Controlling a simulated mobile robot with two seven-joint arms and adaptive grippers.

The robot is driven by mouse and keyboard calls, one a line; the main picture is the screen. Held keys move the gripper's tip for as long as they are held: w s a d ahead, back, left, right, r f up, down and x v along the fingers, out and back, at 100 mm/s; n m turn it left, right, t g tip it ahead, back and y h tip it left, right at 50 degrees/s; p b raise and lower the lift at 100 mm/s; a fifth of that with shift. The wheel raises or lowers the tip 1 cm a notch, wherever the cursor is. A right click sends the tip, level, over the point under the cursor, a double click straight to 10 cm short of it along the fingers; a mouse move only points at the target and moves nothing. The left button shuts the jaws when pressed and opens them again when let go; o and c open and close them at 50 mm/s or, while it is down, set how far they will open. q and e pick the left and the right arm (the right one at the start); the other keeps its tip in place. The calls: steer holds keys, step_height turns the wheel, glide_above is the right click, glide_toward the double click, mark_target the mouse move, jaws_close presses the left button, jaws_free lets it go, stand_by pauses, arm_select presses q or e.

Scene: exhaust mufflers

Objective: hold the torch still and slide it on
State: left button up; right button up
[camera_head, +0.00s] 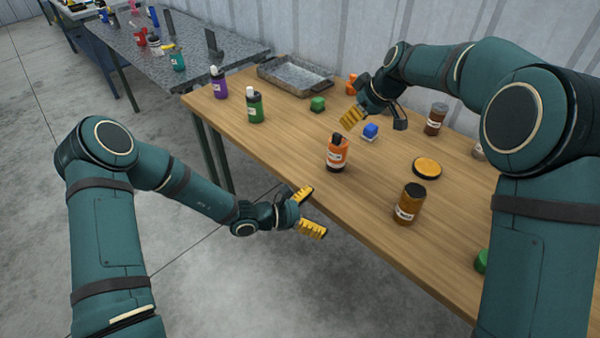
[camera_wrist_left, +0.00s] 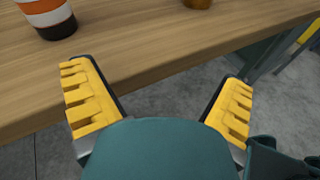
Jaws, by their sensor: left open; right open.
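I cannot make out a torch in either view. My left gripper (camera_head: 311,211) is open and empty, just off the front edge of the wooden table (camera_head: 270,137). In the left wrist view its yellow fingers (camera_wrist_left: 157,85) are spread wide with nothing between them. An orange bottle with a dark cap (camera_head: 337,155) stands upright near that edge; its lower part shows in the left wrist view (camera_wrist_left: 49,15).
A brown jar (camera_head: 409,204), a dark round disc with an orange top (camera_head: 427,168) and another brown jar (camera_head: 435,120) are to the right.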

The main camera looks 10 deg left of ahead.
mark_target(330, 155)
arm_select(q)
steer(key=w+a+r+n+t, duration=0.1)
steer(key=w+n+t, duration=0.1)
steer(key=w, duration=0.1)
steer(key=w+a+r+n+t+y, duration=0.1)
steer(key=w+a+r+n+t, duration=0.1)
steer(key=w, duration=0.1)
steer(key=w+a+r+n+t, duration=0.1)
steer(key=w+a+n+t, duration=0.1)
steer(key=w, duration=0.1)
steer(key=shift+w+a+r+t+y, duration=0.1)
steer(key=shift+a+r+t+y, duration=0.1)
steer(key=shift+r+t+y, duration=0.15)
steer(key=x, duration=1.3)
steer(key=c, duration=1.4)
steer(key=shift+o, duration=0.2)
